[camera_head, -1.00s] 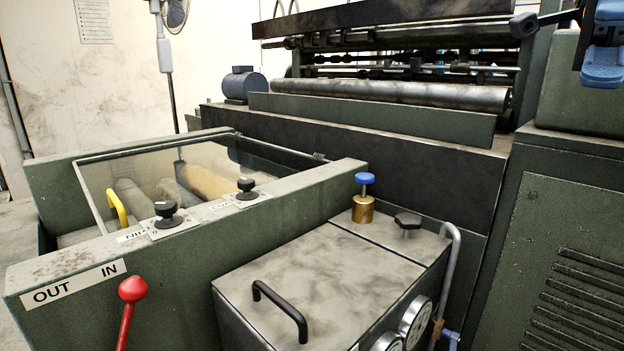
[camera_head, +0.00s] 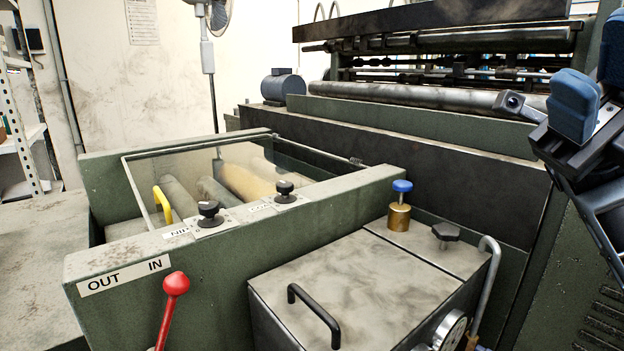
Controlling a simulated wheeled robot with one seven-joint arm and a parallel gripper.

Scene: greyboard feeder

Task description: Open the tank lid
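The tank (camera_head: 345,292) is a dark box with a worn grey top at the lower middle. Its lid lies flat and closed, with a black bar handle (camera_head: 314,312) near its left front. My gripper (camera_head: 590,130) is at the upper right edge of the view, with blue finger pads, apart from the tank and to its right. Part of it is cut off by the frame edge. One blue pad shows whole and another only partly, with a gap between them. I see nothing held there.
A brass fitting with a blue knob (camera_head: 401,206) and a black knob (camera_head: 446,233) stand at the tank's back. A bent grey pipe (camera_head: 491,275) and a gauge (camera_head: 450,331) are on its right. A red-knobbed lever (camera_head: 172,300) stands left. Rollers lie behind a clear cover (camera_head: 150,185).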

